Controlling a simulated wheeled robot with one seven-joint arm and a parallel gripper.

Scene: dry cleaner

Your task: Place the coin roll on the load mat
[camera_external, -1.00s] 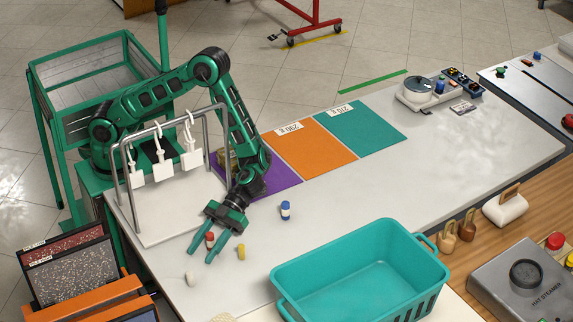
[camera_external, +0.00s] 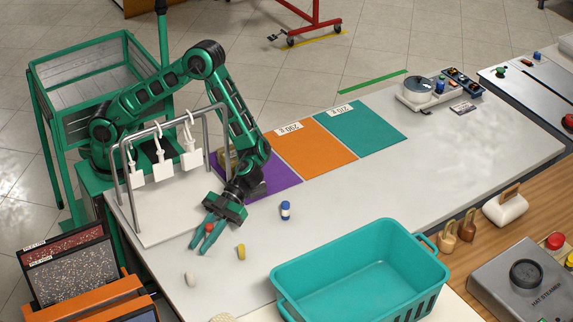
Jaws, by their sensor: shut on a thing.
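My gripper (camera_external: 200,248) is low over the near-left part of the white counter, its two fingers closed on a small red-topped roll (camera_external: 209,229). The fingers hide most of this roll, and I cannot tell whether it touches the counter. Three flat mats lie side by side behind: purple (camera_external: 273,183), orange (camera_external: 316,148) and teal (camera_external: 362,127). The orange and teal mats have weight labels. No mat is plainly marked as the load mat.
A grey rack with white tags (camera_external: 114,165) stands close left of my arm. A teal basket (camera_external: 290,285) stands at the front. A dial scale (camera_external: 418,92) is at the far right end.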

